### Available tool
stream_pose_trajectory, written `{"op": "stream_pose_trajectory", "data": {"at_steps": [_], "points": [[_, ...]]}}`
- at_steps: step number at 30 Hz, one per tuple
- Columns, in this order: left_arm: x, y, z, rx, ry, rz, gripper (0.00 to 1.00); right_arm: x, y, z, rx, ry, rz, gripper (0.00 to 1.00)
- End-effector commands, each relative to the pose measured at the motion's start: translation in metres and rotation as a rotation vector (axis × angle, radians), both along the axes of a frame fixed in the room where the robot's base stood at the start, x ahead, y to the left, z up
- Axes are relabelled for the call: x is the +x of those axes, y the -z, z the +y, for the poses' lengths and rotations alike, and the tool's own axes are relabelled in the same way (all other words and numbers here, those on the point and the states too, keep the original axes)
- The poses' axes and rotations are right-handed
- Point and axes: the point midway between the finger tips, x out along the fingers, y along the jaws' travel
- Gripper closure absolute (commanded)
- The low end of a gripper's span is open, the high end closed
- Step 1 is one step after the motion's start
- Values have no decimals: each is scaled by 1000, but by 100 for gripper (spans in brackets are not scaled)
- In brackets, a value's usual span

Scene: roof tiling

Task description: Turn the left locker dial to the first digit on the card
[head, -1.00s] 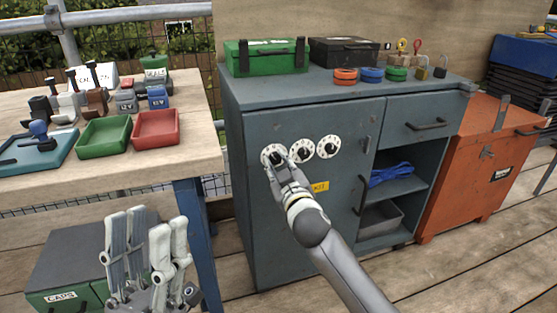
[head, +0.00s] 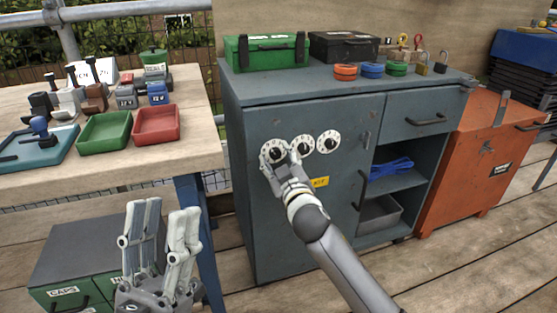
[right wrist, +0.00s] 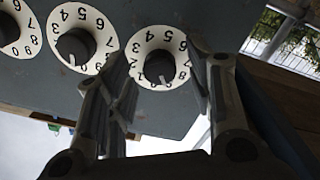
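Three white dials with black knobs sit in a row on the grey locker's door (head: 310,225): left dial (head: 273,152), middle dial (head: 302,145), right dial (head: 328,141). My right gripper (head: 282,160) is at the left dial, partly covering it. In the right wrist view, upside down, its open fingers (right wrist: 160,75) stand either side of the left dial (right wrist: 160,38), apart from its knob; the middle dial (right wrist: 80,35) is beside it. My left gripper (head: 162,235) is open and empty, low at the left. A white card (head: 97,73) stands behind the stamps; its writing is unreadable.
The wooden table (head: 200,150) at left holds green (head: 104,131) and red (head: 157,125) trays. Boxes, coloured rings and padlocks stand on the locker's top. An orange cabinet (head: 470,170) stands at right. A drawer unit (head: 75,260) is beside my left gripper.

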Motion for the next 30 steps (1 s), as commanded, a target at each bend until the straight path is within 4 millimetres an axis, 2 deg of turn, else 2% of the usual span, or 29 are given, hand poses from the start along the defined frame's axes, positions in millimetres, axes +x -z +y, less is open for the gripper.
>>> {"op": "stream_pose_trajectory", "data": {"at_steps": [8, 13, 30], "points": [[0, 0, 0, -1, 0, -3, 60, -1, 0, 0, 0, 0, -1, 51], [0, 0, 0, -1, 0, -2, 60, -11, 0, -3, 0, 0, 0, 51], [0, 0, 0, 0, 0, -1, 60, -99, 3, -29, 1, 0, 2, 51]]}}
